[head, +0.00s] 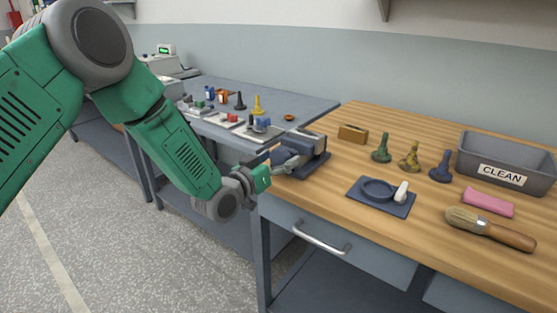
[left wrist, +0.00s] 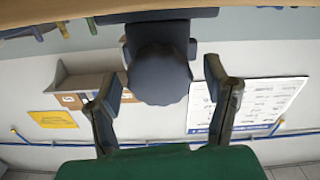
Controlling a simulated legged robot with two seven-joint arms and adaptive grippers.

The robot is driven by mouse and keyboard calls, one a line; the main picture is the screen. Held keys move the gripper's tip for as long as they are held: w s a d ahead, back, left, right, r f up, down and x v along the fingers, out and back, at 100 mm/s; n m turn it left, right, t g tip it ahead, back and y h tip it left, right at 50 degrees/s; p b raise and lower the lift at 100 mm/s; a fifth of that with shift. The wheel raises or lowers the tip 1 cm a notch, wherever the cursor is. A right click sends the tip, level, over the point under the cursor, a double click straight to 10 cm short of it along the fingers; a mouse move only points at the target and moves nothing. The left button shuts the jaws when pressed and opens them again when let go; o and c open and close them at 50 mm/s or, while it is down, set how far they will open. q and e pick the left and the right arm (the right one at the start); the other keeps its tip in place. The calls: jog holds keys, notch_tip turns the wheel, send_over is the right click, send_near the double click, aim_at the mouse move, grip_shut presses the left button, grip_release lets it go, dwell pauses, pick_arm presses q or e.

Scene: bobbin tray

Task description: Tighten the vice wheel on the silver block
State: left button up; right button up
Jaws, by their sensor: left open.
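The dark blue vice (head: 314,158) stands at the left front corner of the wooden bench. My left gripper (head: 279,168) is at its front left side in the head view. In the left wrist view a round, dark blue-grey vice wheel (left wrist: 160,78) lies between the two spread fingers of my left gripper (left wrist: 163,85). Gaps show on both sides of the wheel, so the fingers appear not to touch it. The silver block cannot be made out clearly; a pale grey part shows at the vice's top. My right gripper is not in view.
On the wooden bench (head: 357,121) are a dark blue tray (head: 365,206), several coloured bobbin-like pieces, a grey CLEAN bin (head: 507,152), a pink cloth (head: 488,203) and a brush (head: 490,229). A grey-blue bench (head: 302,108) with small parts stands behind.

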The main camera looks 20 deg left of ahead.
pick_arm(q)
jog(key=c, duration=1.2)
jog(key=shift+o, duration=0.2)
jog(key=m, duration=0.4)
jog(key=shift+f+m+b, duration=0.1)
jog(key=shift+m+b, duration=0.2)
jog(key=shift+m, duration=0.1)
jog(key=o, duration=1.2)
jog(key=shift+c, duration=0.2)
jog(key=v, duration=1.2)
